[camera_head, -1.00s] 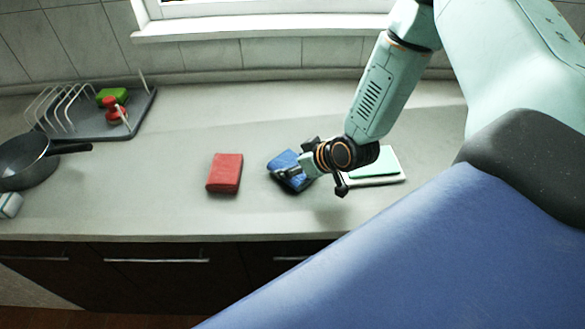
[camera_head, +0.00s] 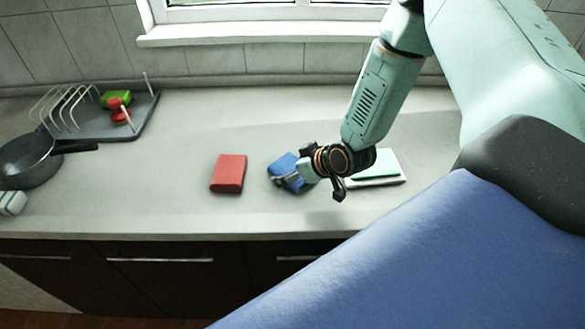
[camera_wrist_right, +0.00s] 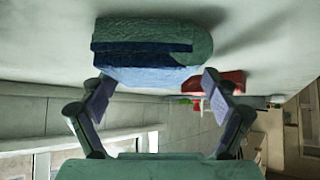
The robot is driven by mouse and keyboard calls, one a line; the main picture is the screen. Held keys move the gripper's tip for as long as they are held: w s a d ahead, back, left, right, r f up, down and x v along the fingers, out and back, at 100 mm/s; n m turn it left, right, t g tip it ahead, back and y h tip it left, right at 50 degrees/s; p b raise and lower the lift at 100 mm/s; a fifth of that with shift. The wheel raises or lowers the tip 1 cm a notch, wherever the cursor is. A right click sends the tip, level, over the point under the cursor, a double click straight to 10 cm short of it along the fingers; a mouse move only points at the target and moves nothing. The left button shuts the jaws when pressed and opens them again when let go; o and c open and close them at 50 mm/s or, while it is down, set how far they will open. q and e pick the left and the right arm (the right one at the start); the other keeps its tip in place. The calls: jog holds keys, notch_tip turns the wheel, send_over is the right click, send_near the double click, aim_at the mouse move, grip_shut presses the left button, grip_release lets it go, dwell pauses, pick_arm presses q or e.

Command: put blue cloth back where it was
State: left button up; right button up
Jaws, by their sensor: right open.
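The blue cloth (camera_head: 283,165) is a folded block on the counter, just right of a red cloth (camera_head: 228,173). My right gripper (camera_head: 293,168) is at the blue cloth's right side and hides part of it. In the right wrist view, the blue cloth (camera_wrist_right: 145,50) lies ahead of my open right gripper (camera_wrist_right: 158,84), with one finger towards each side. Whether the fingers touch it is not clear. My left gripper is not in view.
A pale cloth stack (camera_head: 385,175) with a green top lies right of my wrist. A dark pan (camera_head: 28,165) and a grey dish rack (camera_head: 142,115) stand at the left. The counter (camera_head: 150,200) is clear between the pan and the red cloth.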

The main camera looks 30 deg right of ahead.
jog(key=shift+w+d, duration=0.15)
jog(key=shift+d, duration=0.35)
jog(key=p+v, duration=0.1)
jog(key=v, duration=0.1)
jog(key=p+v, duration=0.1)
jog(key=v, duration=0.2)
jog(key=a+p+v, duration=0.1)
jog(key=v, duration=0.1)
jog(key=shift+d+r+p, duration=0.1)
jog(key=shift+r+p, duration=0.2)
pick_arm(q)
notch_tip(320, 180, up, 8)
jog(key=p, duration=0.3)
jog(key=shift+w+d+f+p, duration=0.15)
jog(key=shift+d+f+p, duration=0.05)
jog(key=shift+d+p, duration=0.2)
pick_arm(e)
jog(key=v, duration=0.4)
jog(key=shift+s+d, duration=0.35)
jog(key=shift+d, duration=0.1)
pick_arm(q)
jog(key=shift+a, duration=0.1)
pick_arm(e)
jog(key=shift+a, duration=0.1)
